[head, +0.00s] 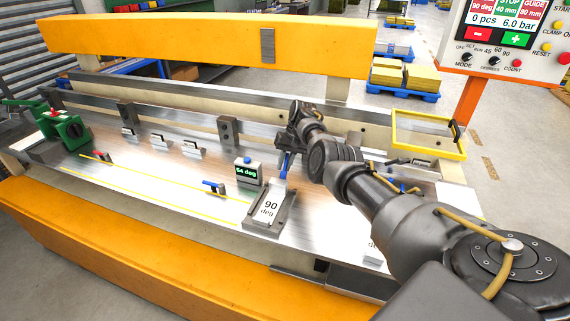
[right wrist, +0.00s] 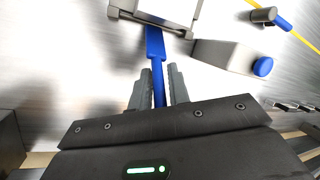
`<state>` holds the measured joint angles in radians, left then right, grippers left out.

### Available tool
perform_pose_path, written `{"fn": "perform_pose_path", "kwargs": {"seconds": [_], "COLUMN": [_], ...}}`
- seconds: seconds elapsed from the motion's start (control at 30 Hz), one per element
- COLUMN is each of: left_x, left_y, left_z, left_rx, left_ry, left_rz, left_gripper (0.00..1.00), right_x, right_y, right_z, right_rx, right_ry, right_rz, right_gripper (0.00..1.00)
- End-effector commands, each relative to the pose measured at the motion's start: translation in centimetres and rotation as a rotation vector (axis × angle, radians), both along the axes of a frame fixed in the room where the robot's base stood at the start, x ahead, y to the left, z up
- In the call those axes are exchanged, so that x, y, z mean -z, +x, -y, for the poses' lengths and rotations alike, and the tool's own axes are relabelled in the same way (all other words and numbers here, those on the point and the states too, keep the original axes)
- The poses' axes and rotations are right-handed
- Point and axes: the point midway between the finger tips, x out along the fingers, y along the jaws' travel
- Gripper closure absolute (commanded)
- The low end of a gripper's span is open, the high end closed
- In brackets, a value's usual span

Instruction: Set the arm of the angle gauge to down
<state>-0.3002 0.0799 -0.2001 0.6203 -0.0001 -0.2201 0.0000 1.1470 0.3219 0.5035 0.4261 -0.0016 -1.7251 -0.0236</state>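The angle gauge is a low grey frame with a white "90 deg" plate (head: 268,208) on the bench. Its blue arm (head: 285,162) stands up from the far end of the frame. A small grey box with a blue button and a green display (head: 247,172) reading "54 deg" stands beside it. My right gripper (head: 285,145) is above the blue arm. In the right wrist view the blue arm (right wrist: 155,42) runs between the two fingers (right wrist: 159,75), with narrow gaps showing on both sides. The grey box (right wrist: 228,55) is to the right there. My left gripper is not in view.
A green clamp (head: 68,130) stands at the bench's left end. Small metal stops (head: 159,140) and a blue-handled stop (head: 214,187) sit on the metal bed. A yellow-rimmed tray (head: 428,151) is at the right, and a control panel (head: 505,40) is beyond it.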

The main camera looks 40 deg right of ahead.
Motion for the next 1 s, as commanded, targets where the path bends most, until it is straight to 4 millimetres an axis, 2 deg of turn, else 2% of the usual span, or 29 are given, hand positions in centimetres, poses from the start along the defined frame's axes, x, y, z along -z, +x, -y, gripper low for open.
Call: {"fn": "perform_pose_path", "kwargs": {"seconds": [0.03, 0.1, 0.43, 0.57, 0.73, 1.0], "left_x": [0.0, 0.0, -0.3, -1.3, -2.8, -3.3], "left_y": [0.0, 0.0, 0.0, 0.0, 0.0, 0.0], "left_z": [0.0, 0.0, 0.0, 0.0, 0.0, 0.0], "left_rx": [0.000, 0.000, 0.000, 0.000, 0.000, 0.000], "left_ry": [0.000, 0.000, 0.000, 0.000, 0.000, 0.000], "left_rz": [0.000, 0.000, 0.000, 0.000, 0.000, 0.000], "left_gripper": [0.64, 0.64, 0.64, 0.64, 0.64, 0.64], "right_x": [0.0, 0.0, -0.5, -2.4, -5.7, -9.2], "right_y": [0.0, 0.0, 0.0, 0.0, 0.0, -0.1], "right_z": [0.0, 0.0, 0.2, 0.8, 2.0, 3.4], "right_rx": [0.000, 0.000, 0.000, 0.001, 0.001, -0.001], "right_ry": [0.000, 0.000, 0.000, -0.001, -0.001, 0.000], "right_rz": [0.000, 0.000, 0.001, 0.002, 0.003, 0.001], "right_gripper": [0.75, 0.68, 0.68, 0.68, 0.68, 0.68]}}
